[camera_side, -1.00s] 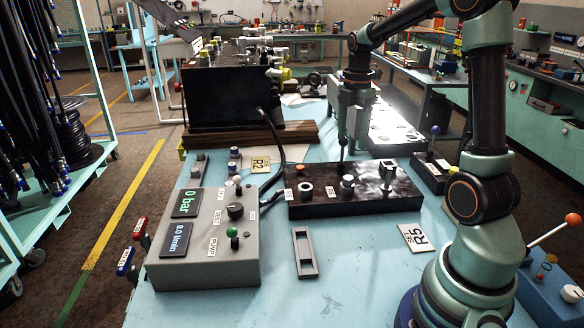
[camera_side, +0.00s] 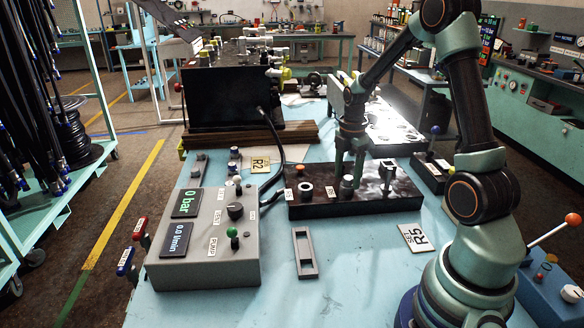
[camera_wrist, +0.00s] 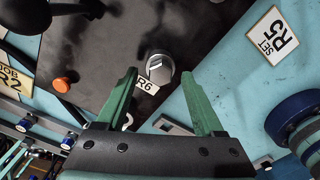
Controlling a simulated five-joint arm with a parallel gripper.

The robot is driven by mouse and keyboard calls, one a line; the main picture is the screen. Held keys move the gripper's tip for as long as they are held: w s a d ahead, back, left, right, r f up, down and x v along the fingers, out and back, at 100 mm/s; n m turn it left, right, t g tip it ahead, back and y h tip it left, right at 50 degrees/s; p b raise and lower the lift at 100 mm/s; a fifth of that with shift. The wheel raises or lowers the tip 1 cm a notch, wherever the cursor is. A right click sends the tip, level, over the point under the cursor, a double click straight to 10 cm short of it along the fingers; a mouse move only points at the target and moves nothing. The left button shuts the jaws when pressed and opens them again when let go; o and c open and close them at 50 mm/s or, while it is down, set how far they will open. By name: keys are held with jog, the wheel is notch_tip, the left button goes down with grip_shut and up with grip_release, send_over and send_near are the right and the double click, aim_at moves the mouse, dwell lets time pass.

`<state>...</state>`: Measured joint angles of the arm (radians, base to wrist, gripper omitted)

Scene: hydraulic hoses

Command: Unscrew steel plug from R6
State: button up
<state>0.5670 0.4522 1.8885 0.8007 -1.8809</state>
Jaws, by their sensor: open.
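The steel plug (camera_side: 347,186) is a short round metal piece standing upright on the black manifold block (camera_side: 410,203). In the wrist view the steel plug (camera_wrist: 160,68) stands beside a white R6 label (camera_wrist: 146,87). My gripper (camera_side: 349,173) points down over the block, with its two green fingers apart above or beside the plug. In the wrist view my gripper (camera_wrist: 160,76) is open and empty, and the plug shows between and slightly beyond the fingertips. I cannot tell whether a finger touches it.
On the block are an orange cap (camera_side: 299,168), a dark-centred ring fitting (camera_side: 305,190) and another metal fitting (camera_side: 387,174). A grey control box (camera_side: 205,250) reading 0 bar stands left. A small grey frame (camera_side: 305,253) and an R5 card (camera_side: 416,238) lie on the table in front.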

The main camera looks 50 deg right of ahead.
jog(key=shift+f, duration=0.25)
grip_shut()
jog(key=n, duration=0.6)
jog(key=shift+s, duration=0.1)
jog(key=n, duration=0.6)
jog(key=shift+s+r, duration=0.1)
grip_release()
